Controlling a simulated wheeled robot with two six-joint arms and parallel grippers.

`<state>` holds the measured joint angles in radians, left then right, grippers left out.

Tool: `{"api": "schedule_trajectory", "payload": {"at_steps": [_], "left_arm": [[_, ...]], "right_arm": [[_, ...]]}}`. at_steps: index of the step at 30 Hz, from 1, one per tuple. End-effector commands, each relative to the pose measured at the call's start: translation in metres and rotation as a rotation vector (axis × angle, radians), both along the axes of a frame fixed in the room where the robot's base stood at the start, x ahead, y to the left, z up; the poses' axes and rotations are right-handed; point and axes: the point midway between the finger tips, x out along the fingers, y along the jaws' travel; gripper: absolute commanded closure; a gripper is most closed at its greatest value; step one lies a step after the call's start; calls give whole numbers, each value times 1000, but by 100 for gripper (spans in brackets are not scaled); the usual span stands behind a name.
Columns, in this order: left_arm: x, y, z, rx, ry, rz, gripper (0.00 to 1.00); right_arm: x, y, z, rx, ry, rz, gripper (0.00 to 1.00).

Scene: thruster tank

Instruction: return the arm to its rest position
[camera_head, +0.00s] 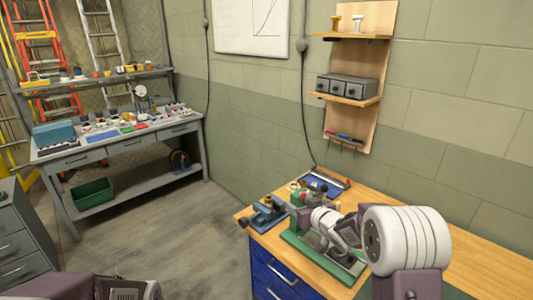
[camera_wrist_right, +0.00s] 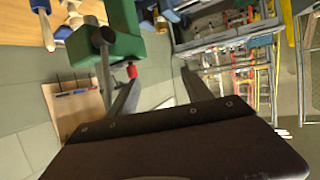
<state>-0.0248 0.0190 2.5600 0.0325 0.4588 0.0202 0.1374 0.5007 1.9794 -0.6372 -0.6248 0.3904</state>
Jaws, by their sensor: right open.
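My right arm reaches in from the lower right over the wooden workbench (camera_head: 470,245). Its white wrist is above a green-based machine (camera_head: 338,262) on that bench. My right gripper (camera_head: 303,214) is small and partly hidden by the wrist in the head view. In the right wrist view, my right gripper (camera_wrist_right: 160,88) has its two dark fingers spread with nothing between them. A green block with a black knob (camera_wrist_right: 122,35) shows close beside the fingers; I cannot tell if they touch. Part of my left arm shows at the bottom left, but its gripper is out of frame.
A blue vise-like tool (camera_head: 268,212) stands at the bench's left corner, and a blue mat (camera_head: 325,183) lies behind. A wooden wall shelf (camera_head: 358,99) hangs above. A grey bench (camera_head: 125,143) with many small items stands at the far left. Open floor lies between.

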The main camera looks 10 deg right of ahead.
Motion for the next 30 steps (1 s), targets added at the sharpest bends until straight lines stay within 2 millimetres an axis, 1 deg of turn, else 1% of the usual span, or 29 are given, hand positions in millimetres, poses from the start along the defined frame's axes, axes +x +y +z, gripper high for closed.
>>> {"api": "schedule_trajectory", "payload": {"at_steps": [1,2,3,4,5,6,8,9,11,12,15,18,20,22,30], "left_arm": [[0,0,0,0,0,0,54],[0,0,0,0,0,0,54],[0,0,0,0,0,0,54],[0,0,0,0,0,0,54],[0,0,0,0,0,0,54],[0,0,0,0,0,0,54],[0,0,0,0,0,0,54],[0,0,0,0,0,0,54],[0,0,0,0,0,0,54],[0,0,0,0,0,0,54],[0,0,0,0,0,0,54],[0,0,0,0,0,0,54],[0,0,0,0,0,0,54],[0,0,0,0,0,0,54],[0,0,0,0,0,0,54]], "right_arm": [[-4,13,23,-1,-34,20,42],[-12,22,35,6,-44,22,42],[-30,26,40,17,-11,-8,42],[-47,25,33,15,47,-48,42],[-67,20,21,7,120,-89,42],[-92,15,3,-5,214,-135,42],[-131,7,-23,-21,355,-190,42],[-158,4,-41,-30,450,-217,42],[-199,0,-65,-44,594,-247,42],[-226,-2,-80,-50,689,-262,42],[-285,-2,-107,-61,898,-278,42],[-322,1,-120,-69,1039,-270,42],[-335,2,-122,-80,1089,-256,42],[-341,2,-122,-95,1114,-239,42],[-340,2,-122,-99,1111,-234,42]]}}
